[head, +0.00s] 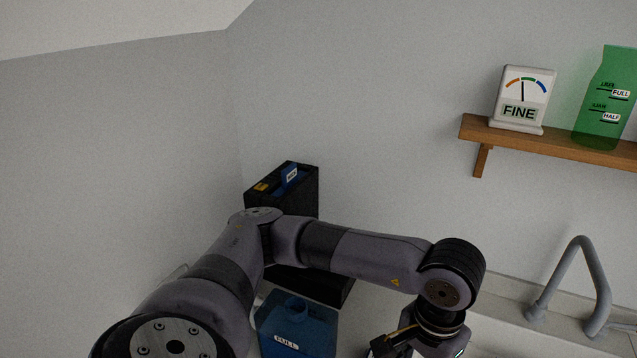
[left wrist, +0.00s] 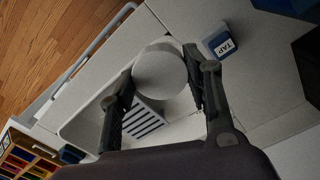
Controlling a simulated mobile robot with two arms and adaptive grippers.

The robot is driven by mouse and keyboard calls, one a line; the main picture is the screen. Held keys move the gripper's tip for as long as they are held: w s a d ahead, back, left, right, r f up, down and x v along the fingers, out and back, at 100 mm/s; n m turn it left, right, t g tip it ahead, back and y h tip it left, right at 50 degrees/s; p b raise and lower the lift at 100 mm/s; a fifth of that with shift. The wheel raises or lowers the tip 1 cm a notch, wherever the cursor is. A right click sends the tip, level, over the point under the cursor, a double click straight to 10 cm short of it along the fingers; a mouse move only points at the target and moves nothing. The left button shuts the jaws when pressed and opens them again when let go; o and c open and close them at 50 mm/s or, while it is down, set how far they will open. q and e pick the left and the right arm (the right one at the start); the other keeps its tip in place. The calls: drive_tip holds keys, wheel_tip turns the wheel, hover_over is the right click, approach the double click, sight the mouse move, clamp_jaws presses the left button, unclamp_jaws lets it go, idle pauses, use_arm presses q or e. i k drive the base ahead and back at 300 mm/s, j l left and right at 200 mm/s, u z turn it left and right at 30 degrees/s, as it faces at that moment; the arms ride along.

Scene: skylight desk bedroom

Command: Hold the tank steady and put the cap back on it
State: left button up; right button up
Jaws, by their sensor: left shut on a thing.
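The blue tank (head: 310,340) stands low in the head view, labelled FULL, cut off by the bottom edge. Its raised round neck (head: 297,304) shows with no cap on it. My left gripper (head: 392,348) hangs to the right of the tank, apart from it, its fingers mostly below the picture. In the left wrist view my left gripper (left wrist: 160,62) is shut on a round, plain pale-grey piece, which looks like the cap (left wrist: 160,78). My right gripper is in neither view.
A black holder (head: 300,190) with blue things stands behind my arm. A grey faucet (head: 580,275) is at right; a shelf (head: 560,140) bears a FINE gauge (head: 522,98) and a green jug (head: 605,100). The wrist view shows a white basin (left wrist: 78,128) and a blue TAP block (left wrist: 222,42).

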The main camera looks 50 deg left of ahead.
sight(287, 325)
drive_tip(key=l, duration=1.7)
drive_tip(key=u, duration=2.4)
